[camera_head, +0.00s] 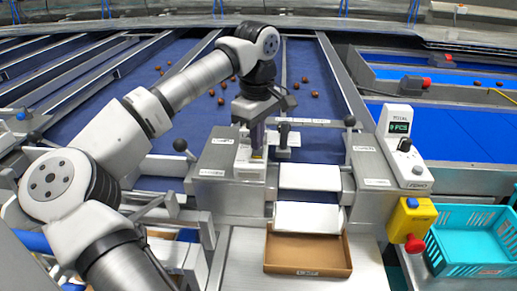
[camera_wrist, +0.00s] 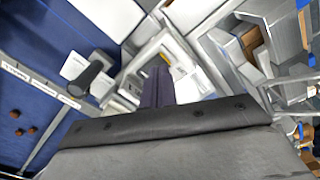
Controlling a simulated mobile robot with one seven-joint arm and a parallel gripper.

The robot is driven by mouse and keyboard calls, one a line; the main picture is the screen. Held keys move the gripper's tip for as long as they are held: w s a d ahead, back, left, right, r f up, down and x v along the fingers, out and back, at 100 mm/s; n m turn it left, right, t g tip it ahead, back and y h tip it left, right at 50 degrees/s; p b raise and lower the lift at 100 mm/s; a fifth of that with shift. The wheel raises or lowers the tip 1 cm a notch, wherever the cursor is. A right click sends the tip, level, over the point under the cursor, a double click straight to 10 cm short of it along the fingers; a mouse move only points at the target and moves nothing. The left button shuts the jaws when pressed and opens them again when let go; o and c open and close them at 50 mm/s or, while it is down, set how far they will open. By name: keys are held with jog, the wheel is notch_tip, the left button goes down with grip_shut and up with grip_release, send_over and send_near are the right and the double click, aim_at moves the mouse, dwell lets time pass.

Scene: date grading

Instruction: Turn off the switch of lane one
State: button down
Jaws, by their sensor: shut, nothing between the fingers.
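My gripper (camera_head: 257,146) is shut and points down at a white switch box (camera_head: 249,170) on the grey machine housing, at the near end of the blue belt. In the wrist view my shut, dark fingers (camera_wrist: 157,82) reach over the white box (camera_wrist: 140,62), overlapping its open-looking top. A small yellow mark shows beside the fingertips. I cannot tell whether they touch the box. The fingers hide part of it, so the switch position cannot be read. A black lever on a pale plate (camera_head: 283,153) stands just right of the gripper; it also shows in the wrist view (camera_wrist: 86,78).
Black ball knobs (camera_head: 180,145) (camera_head: 349,120) stand on both sides. A counter display (camera_head: 399,128) and a yellow button box (camera_head: 411,219) are at the right, with a teal crate (camera_head: 470,268). A cardboard box (camera_head: 308,270) lies in front. Dates (camera_head: 315,94) lie on the belt.

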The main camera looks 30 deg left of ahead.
aim_at(257, 153)
jog(key=shift+f+b, duration=0.7)
jog(key=shift+f, duration=0.35)
dwell(0.5)
jog(key=shift+r, duration=0.15)
jog(key=shift+r+p, duration=2.65)
jog(key=shift+r, duration=0.75)
